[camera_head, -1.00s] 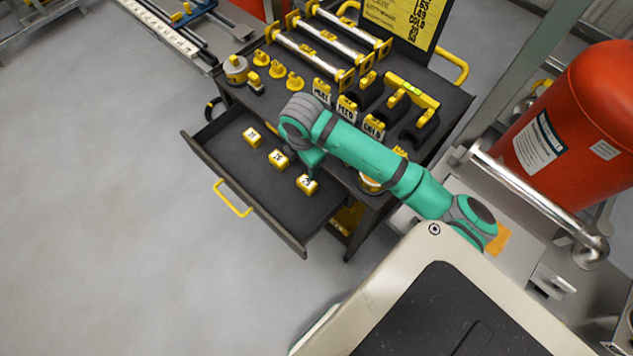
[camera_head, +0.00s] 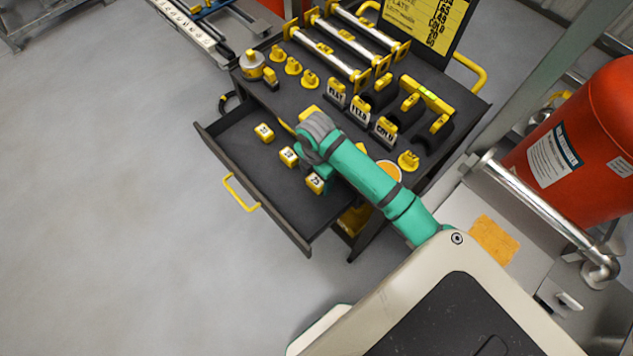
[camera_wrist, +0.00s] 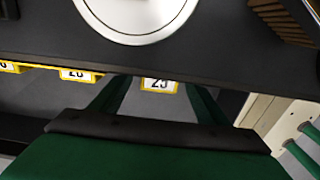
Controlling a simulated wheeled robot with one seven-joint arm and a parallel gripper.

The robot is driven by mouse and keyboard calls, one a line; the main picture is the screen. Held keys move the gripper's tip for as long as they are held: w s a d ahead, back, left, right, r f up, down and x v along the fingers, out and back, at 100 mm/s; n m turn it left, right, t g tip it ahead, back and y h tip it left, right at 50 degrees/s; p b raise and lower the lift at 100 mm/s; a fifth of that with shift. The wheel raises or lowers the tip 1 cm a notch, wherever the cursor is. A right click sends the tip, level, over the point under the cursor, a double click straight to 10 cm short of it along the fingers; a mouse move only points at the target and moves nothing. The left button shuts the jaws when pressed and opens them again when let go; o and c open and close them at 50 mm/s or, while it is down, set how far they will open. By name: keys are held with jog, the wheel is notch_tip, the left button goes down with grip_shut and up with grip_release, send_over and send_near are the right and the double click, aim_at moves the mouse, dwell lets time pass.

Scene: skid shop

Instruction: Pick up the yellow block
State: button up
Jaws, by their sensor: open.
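Three small yellow blocks with white number labels stand in a row in the open drawer: a far one (camera_head: 264,132), a middle one (camera_head: 289,156) and a near one (camera_head: 315,182). My gripper is mostly hidden under the arm in the head view, close to the near block. In the wrist view my gripper (camera_wrist: 158,92) is open, and a yellow block labelled "25" (camera_wrist: 159,87) shows between its green fingers, with no visible grip on it. Another yellow block (camera_wrist: 78,75) and a partly cut-off one are to its left. Contact cannot be told.
The open drawer (camera_head: 240,165) has a yellow handle (camera_head: 238,194). The dark bench top above it carries rollers, yellow knobs, labelled holders and a round orange-topped item (camera_head: 388,170). The bench edge crosses the wrist view close above the fingers. A red tank (camera_head: 590,150) stands at right.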

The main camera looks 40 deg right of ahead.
jog(key=shift+f, duration=0.9)
jog(key=c, duration=1.2)
